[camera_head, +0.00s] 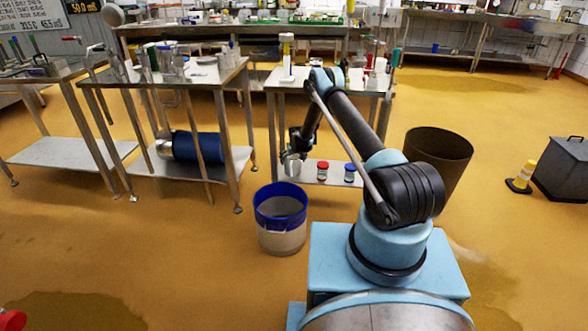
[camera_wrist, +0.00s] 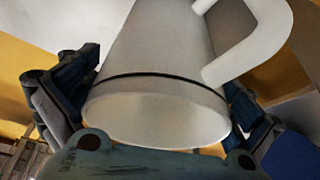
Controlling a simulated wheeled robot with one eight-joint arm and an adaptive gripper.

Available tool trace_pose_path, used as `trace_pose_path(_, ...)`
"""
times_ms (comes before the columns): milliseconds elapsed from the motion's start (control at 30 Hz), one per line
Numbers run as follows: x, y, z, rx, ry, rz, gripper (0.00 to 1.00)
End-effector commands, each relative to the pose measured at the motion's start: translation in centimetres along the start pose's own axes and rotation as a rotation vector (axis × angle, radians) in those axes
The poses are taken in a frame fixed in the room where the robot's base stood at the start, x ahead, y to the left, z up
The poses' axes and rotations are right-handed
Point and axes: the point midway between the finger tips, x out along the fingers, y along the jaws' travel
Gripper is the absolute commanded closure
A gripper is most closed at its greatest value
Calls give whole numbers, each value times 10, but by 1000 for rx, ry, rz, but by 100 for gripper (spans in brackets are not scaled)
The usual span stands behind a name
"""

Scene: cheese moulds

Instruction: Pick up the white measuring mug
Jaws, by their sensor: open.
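The white measuring mug (camera_wrist: 160,60) fills the middle of the wrist view, with its rim towards the camera, a dark line around it and its handle (camera_wrist: 275,45) at upper right. My gripper (camera_wrist: 160,85) is open, with one dark finger on each side of the mug. I cannot tell whether either finger touches it. In the head view my gripper (camera_head: 292,156) is low at the left end of the table's lower shelf, and the mug (camera_head: 291,169) shows as a small pale shape beneath it.
On the same lower shelf (camera_head: 310,174), a red-lidded jar (camera_head: 322,170) and a blue-lidded jar (camera_head: 349,172) stand right of the mug. The tabletop is above. A blue-rimmed bucket (camera_head: 281,240) stands on the floor in front, and a brown bin (camera_head: 448,150) stands to the right.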

Motion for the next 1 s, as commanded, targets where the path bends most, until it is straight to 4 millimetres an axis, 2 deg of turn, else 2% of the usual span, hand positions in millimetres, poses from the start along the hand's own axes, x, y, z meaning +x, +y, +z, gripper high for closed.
trace_pose_path(100, 0, 0, 0, 0, 0, 0, 2)
trace_pose_path(300, 0, 0, 0, 0, 0, 0, 45)
trace_pose_path(700, -4, 1, -2, 1, 0, 0, 45)
trace_pose_path(867, -21, 1, -8, 1, 0, 0, 45)
trace_pose_path(1000, -43, 2, -17, 1, 0, 1, 45)
